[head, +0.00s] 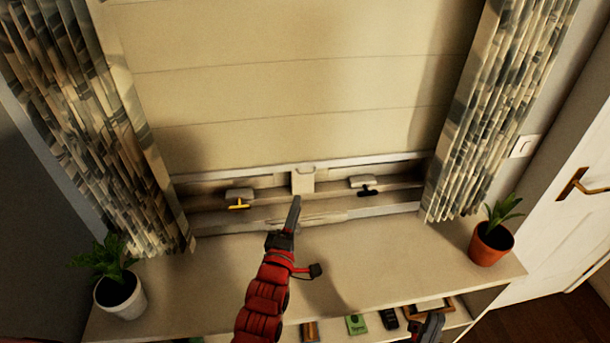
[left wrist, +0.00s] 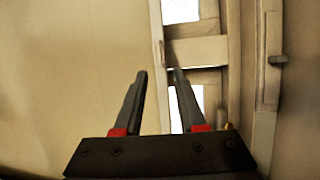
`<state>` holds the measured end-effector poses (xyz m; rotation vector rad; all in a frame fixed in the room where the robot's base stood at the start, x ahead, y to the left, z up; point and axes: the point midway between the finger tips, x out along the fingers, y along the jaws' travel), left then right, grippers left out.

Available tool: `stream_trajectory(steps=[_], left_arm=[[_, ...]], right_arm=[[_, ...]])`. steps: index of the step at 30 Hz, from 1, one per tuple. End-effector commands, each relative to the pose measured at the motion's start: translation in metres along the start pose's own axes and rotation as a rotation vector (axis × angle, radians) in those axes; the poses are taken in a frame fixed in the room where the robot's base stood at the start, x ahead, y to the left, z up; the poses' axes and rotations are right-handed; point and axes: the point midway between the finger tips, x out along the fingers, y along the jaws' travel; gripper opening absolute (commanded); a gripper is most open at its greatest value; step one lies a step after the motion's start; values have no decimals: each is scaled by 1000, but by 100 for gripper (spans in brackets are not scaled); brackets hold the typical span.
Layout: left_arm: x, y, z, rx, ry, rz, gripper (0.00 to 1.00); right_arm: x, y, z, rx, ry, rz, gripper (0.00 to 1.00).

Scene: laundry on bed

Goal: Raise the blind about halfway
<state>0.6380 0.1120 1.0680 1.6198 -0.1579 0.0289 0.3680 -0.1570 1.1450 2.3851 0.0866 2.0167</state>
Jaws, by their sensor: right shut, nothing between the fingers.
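The cream blind (head: 290,100) hangs down over most of the window in the head view, with a narrow gap under its bottom bar (head: 235,178). My right gripper (head: 432,326) is low at the bottom edge, shut and empty, away from the blind.
Patterned curtains (head: 85,120) and (head: 505,110) flank the window. A yellow handle (head: 238,206) and a black handle (head: 368,191) show in the gap. Potted plants (head: 120,294) and (head: 491,242) stand at the ends of the ledge (head: 400,260), otherwise clear. Small items lie on a lower shelf.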

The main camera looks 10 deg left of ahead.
Motion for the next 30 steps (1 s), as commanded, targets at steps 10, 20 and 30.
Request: stream_trajectory(steps=[10,20,30], left_arm=[[68,4,0,1,0,-2,40],[98,0,0,0,1,-1,40],[100,-1,0,0,1,-1,38]], right_arm=[[29,1,-5,0,0,0,0],[38,2,-6,0,0,0,0],[38,2,-6,0,0,0,0]])
